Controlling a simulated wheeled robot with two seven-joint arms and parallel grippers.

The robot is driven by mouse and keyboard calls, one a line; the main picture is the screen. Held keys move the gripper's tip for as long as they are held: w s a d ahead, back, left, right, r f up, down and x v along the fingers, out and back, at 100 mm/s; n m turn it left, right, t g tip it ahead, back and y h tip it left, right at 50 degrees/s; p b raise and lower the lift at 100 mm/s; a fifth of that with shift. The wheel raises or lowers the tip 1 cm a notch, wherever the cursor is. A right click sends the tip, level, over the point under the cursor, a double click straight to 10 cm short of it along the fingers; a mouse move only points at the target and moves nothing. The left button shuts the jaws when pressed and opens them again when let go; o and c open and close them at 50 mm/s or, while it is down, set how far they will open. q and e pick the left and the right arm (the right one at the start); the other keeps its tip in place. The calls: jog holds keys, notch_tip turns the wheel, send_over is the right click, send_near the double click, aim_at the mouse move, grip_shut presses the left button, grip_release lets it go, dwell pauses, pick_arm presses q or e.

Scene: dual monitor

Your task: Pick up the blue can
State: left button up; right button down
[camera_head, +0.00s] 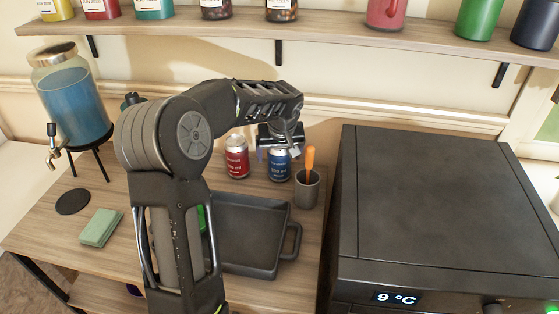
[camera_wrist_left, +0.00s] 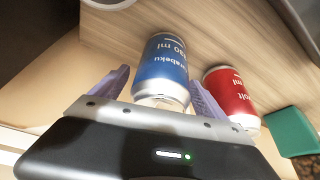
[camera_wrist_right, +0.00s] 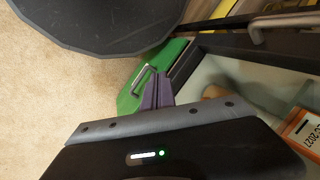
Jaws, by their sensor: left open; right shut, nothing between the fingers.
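The blue can (camera_head: 279,166) stands upright on the wooden table, close to the red can (camera_head: 237,160) on its left. My left gripper (camera_head: 280,141) is over the top of the blue can. In the left wrist view my left gripper (camera_wrist_left: 160,76) is open, with one finger on each side of the blue can (camera_wrist_left: 163,68). One finger lies between it and the red can (camera_wrist_left: 231,95). I cannot tell whether the fingers touch the can. My right gripper (camera_wrist_right: 158,90) is shut and empty, well away from the cans; it is outside the head view.
A grey cup (camera_head: 306,190) with an orange-handled utensil (camera_head: 310,158) stands right of the blue can. A dark tray (camera_head: 245,232) lies in front. A large black appliance (camera_head: 435,200) bounds the right side. A shelf (camera_head: 300,36) with jars runs above. A blue-filled dispenser (camera_head: 75,105) stands left.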

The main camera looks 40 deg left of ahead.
pick_arm(q)
jog(key=shift+c, duration=0.3)
grip_shut()
dwell(0.6)
